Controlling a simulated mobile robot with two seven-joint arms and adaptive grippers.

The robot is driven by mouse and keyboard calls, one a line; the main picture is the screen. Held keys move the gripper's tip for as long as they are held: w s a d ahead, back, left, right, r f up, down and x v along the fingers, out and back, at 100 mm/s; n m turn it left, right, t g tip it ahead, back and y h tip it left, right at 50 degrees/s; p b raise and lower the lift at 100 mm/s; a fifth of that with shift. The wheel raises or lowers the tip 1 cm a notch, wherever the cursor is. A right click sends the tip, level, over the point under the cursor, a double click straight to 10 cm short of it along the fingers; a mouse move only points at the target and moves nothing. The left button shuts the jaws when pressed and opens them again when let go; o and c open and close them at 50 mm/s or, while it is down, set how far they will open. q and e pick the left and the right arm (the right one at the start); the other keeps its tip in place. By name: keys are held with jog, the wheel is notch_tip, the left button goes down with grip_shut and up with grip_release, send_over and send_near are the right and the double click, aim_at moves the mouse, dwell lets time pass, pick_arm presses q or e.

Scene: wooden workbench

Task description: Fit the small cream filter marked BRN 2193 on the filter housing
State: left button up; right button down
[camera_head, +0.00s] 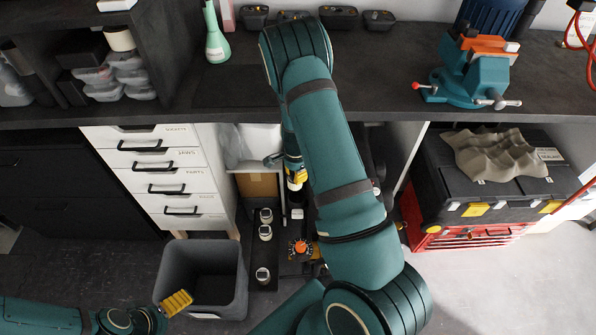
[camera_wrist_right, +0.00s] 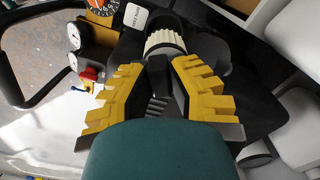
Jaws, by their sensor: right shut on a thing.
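My right gripper (camera_head: 296,176) reaches down in front of the bench shelf in the head view. In the right wrist view its yellow fingers (camera_wrist_right: 160,66) are shut on a cream ribbed filter (camera_wrist_right: 165,41). A dark round part (camera_wrist_right: 160,20), perhaps the filter housing, lies just beyond the filter; I cannot tell whether they touch. A white label (camera_wrist_right: 136,16) sits beside it, its print too small to read surely. My left gripper (camera_head: 177,303) is by the grey bin at lower left, its opening unclear.
Gauges (camera_wrist_right: 73,36), a red knob (camera_wrist_right: 90,73) and an orange dial (camera_wrist_right: 101,5) stand near the right gripper. The dial also shows in the head view (camera_head: 300,247). A grey bin (camera_head: 239,283) stands left, drawers (camera_head: 140,180) behind it. A black-red toolbox (camera_head: 432,205) stands right.

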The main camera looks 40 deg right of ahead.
aim_at(298, 190)
jog(key=shift+s+d+f+m, duration=0.1)
jog(key=shift+d+f+m, duration=0.2)
jog(key=shift+d, duration=0.15)
jog(key=shift+f+b, duration=2.15)
jog(key=shift+f, duration=0.5)
jog(key=shift+f+b, duration=0.65)
jog(key=shift+f, duration=0.55)
jog(key=shift+f, duration=0.65)
jog(key=shift+f, duration=0.7)
dwell(0.8)
